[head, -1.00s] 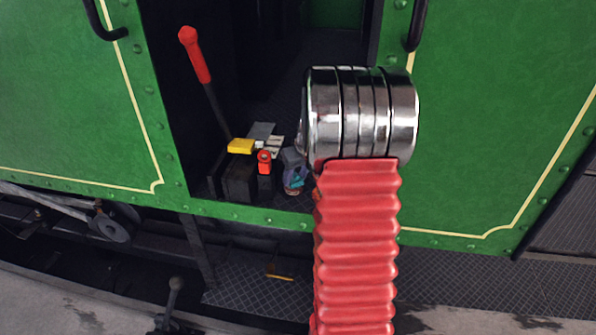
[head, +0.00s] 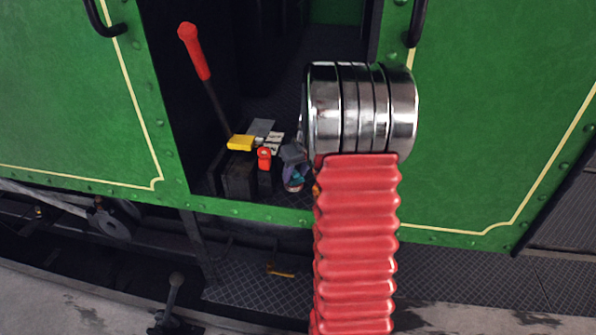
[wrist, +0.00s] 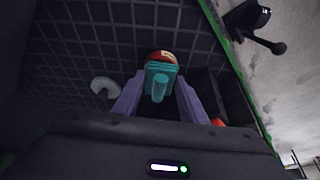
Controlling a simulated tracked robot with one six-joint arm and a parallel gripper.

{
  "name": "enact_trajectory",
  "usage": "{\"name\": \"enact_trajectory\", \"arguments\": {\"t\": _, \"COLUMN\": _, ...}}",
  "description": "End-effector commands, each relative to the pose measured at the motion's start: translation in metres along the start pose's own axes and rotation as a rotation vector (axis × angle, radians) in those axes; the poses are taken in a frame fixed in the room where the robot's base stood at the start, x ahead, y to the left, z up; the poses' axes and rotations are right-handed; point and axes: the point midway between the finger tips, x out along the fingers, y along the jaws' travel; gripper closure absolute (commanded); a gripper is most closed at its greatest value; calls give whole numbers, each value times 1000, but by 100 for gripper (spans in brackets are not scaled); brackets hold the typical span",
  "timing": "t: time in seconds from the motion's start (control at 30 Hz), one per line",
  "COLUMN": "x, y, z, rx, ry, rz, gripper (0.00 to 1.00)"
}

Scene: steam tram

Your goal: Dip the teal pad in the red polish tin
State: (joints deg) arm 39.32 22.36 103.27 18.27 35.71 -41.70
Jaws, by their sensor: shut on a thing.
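In the wrist view my gripper (wrist: 158,88) is shut on the teal pad (wrist: 158,82), held by its rounded grip between two purple fingers. The red polish tin (wrist: 161,56) shows just beyond the pad, its red rim and pale lettering partly covered by it. I cannot tell whether the pad touches the tin. In the head view my gripper (head: 293,165) is small and partly behind my own arm, low in the cab doorway; the pad there is hard to make out.
A pale disc (wrist: 104,88) lies on the dark grid floor left of the gripper. In the head view a yellow block (head: 240,142), a small red object (head: 264,157) and pale cards stand left of the gripper. A red-handled lever (head: 195,52) rises at the doorway's left.

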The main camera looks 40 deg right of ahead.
Motion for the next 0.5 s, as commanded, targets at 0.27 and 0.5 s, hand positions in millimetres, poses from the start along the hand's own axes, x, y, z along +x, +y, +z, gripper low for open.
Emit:
{"name": "enact_trajectory", "arguments": {"t": 0.27, "x": 2, "y": 0, "z": 1, "rx": 0, "ry": 0, "rz": 0, "gripper": 80}}
{"name": "enact_trajectory", "arguments": {"t": 0.5, "x": 4, "y": 0, "z": 2, "rx": 1, "ry": 0, "rz": 0, "gripper": 80}}
